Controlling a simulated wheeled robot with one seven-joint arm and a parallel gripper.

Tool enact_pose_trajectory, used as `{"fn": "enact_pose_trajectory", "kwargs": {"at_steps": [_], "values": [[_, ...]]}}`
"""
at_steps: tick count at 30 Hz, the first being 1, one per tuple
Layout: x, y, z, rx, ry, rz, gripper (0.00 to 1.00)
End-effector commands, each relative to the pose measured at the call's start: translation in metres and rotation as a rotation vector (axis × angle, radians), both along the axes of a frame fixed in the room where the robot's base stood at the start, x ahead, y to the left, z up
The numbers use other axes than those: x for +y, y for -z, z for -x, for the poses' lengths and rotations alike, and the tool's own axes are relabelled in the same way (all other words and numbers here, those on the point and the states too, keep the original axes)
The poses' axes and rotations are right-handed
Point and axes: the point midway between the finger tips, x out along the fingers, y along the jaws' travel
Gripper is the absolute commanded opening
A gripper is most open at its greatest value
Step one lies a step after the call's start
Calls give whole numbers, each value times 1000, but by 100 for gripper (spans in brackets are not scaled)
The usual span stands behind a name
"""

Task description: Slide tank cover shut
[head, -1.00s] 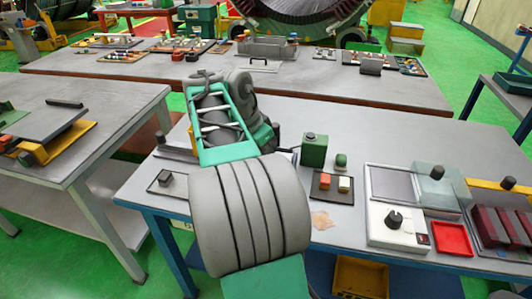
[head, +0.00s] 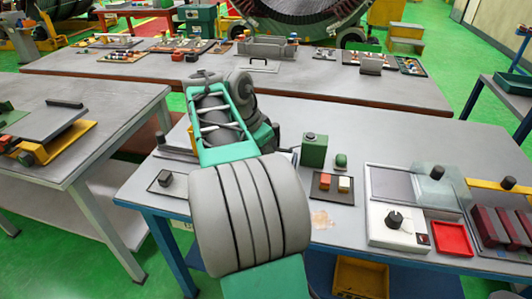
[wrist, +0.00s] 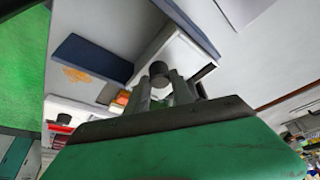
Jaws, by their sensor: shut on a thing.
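In the wrist view, the two dark fingers of my gripper (wrist: 163,85) are closed in on a dark round knob (wrist: 158,70) at their tips. I take this knob to be the tank cover's handle. Around it is a white-edged tray-like box (wrist: 190,48), probably the tank, with a darker inside. The cover's own plate is hard to tell apart here. In the head view, my arm hides my gripper. The white-rimmed box (head: 176,154) shows partly at the left of the workbench, with a dark knob (head: 160,138) at its back left.
A dark pad with a small block (head: 165,181) lies in front of the box.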

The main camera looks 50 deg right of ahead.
Motion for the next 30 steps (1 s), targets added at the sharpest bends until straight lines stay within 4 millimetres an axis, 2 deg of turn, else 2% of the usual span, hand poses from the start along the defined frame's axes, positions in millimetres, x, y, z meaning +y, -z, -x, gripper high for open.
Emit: {"fn": "enact_pose_trajectory", "kwargs": {"at_steps": [5,10,17,18,25,30], "values": [[-2,0,-1,1,0,0,0],[-13,-1,-5,1,0,0,0],[-14,-1,-6,-2,-1,5,0],[-15,-1,-6,-2,0,5,32],[-13,0,-6,-1,-1,2,50],[-13,0,-6,0,-1,1,50]]}}
